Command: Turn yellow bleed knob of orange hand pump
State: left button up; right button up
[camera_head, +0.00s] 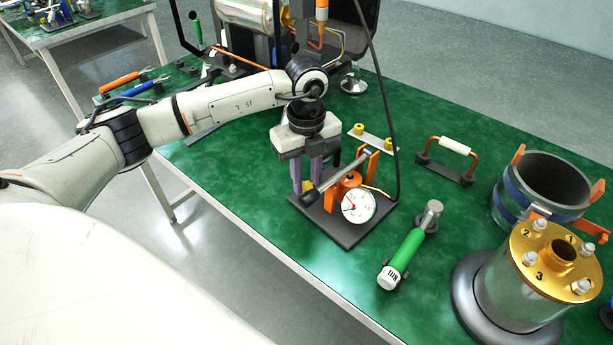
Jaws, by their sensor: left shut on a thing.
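The orange hand pump (343,187) stands on a dark base plate (345,236) on the green table, with a white round gauge (358,206) on its front and a slanted lever (345,170) above. My left gripper (307,187) points down at the left side of the pump, with its two purple fingers around a small yellow part, which I take to be the bleed knob. The fingers are shut on it. Most of the knob is hidden by the fingers and the dark end beside it. My right gripper is out of view.
A green-bodied tool (408,250) lies right of the pump. A gold-topped cylinder (545,262), an open dark vessel (543,182) and a white-handled bracket (447,160) stand further right. A black cable (389,120) hangs down behind the pump. Pliers (125,85) lie at the far left.

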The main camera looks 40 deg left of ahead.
aim_at(306, 185)
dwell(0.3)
pick_arm(q)
jog(key=o, duration=1)
jog(key=shift+o, duration=0.2)
jog(key=shift+r, duration=0.15)
notch_tip(306, 185, up, 10)
